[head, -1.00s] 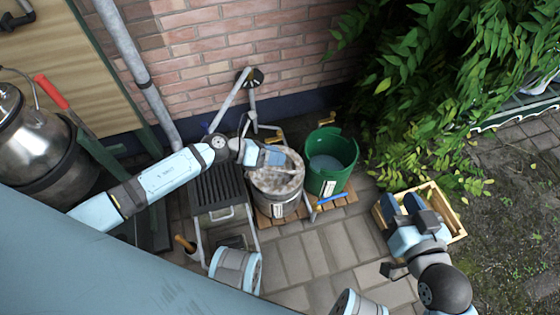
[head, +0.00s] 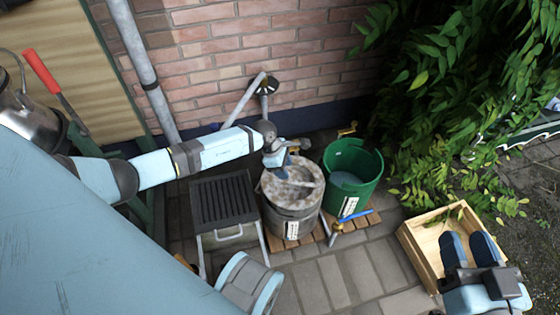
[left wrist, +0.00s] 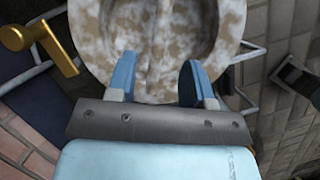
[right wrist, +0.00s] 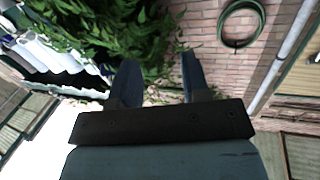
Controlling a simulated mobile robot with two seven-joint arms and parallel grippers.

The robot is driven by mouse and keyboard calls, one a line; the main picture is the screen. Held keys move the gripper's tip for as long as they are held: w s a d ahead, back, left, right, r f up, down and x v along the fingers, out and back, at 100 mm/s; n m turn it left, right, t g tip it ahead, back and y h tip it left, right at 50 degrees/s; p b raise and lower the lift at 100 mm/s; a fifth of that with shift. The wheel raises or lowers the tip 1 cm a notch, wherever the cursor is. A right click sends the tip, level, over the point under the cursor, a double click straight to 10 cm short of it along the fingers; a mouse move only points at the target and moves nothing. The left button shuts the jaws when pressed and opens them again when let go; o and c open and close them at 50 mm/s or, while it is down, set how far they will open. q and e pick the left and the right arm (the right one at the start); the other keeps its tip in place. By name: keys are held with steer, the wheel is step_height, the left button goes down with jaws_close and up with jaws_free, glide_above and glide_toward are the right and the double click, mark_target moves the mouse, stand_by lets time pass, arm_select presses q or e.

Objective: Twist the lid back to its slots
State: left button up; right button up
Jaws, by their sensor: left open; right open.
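The lid (head: 308,177) is a round, mottled brown-and-white disc with a raised bar across it. It lies on top of a grey churn (head: 291,222); its slots cannot be made out. My left gripper (head: 277,166) is open at the back left edge of the lid. In the left wrist view its two blue fingers (left wrist: 156,80) reach over the lid (left wrist: 90,30), one on each side of the raised bar (left wrist: 160,45); contact cannot be told. My right gripper (head: 470,243) is open and empty over a wooden crate, far to the right.
A green bucket (head: 340,205) stands close right of the churn, with a brass tap (head: 347,129) behind it. A black slatted stand (head: 222,200) is at the left. The wooden crate (head: 425,255) sits at the right.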

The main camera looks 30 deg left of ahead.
mark_target(292, 180)
arm_select(q)
steer(key=b+x, duration=0.3)
steer(key=x, duration=0.4)
steer(key=shift+f, duration=0.2)
steer(key=shift+d+f, duration=0.2)
steer(key=shift+f, duration=0.15)
arm_select(e)
steer(key=n, duration=0.1)
steer(key=w+d+n+t, duration=0.1)
steer(key=shift+w+r+n+y, duration=0.25)
steer(key=shift+r+n+y, duration=0.1)
steer(key=shift+n+y, duration=0.05)
arm_select(q)
jaws_close()
arm_select(e)
steer(key=shift+f, duration=0.15)
